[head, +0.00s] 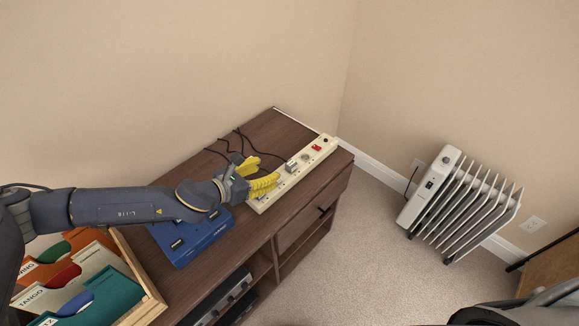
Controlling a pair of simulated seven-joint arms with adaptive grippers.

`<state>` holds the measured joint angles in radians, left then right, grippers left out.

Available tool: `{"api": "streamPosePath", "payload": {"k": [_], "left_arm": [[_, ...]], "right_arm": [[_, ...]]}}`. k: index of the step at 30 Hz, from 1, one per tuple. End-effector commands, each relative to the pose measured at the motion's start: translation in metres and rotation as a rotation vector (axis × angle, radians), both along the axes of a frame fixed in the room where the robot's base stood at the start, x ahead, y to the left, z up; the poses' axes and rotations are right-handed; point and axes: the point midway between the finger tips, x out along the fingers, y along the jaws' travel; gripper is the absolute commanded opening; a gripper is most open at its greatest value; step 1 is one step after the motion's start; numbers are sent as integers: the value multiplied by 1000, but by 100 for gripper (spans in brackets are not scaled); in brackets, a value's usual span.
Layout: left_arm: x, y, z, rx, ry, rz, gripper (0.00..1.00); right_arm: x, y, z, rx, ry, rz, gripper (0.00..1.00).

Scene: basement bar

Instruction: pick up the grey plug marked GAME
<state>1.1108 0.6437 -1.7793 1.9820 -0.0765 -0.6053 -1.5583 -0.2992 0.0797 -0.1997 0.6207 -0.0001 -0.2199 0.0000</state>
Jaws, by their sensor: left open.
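A cream power strip (322,147) lies along the top of the brown cabinet, with a red switch near its far end. A small grey plug (291,166) stands in the strip, just right of my left gripper's fingertips; its marking is too small to read. My left gripper (267,170) has yellow fingers and is open over the near half of the strip. The fingers hide part of the strip and whatever is under them. I cannot see anything between them. My right gripper is not in view.
Dark cables (226,143) run behind the strip. A blue box with dark slots (196,238) sits below my left forearm. A wooden tray of folders (141,275) is at lower left. A white radiator (455,205) stands on the carpet to the right.

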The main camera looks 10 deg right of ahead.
Motion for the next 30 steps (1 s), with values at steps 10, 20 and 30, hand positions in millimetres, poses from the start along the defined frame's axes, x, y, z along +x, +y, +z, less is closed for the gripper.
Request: {"api": "streamPosePath", "payload": {"k": [10,20,30], "left_arm": [[34,-47,-24,-1,2,0,53],[50,-66,-34,-2,3,0,53],[67,-88,-46,-1,3,1,53]], "right_arm": [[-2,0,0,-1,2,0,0],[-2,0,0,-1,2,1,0],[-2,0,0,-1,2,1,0]]}}
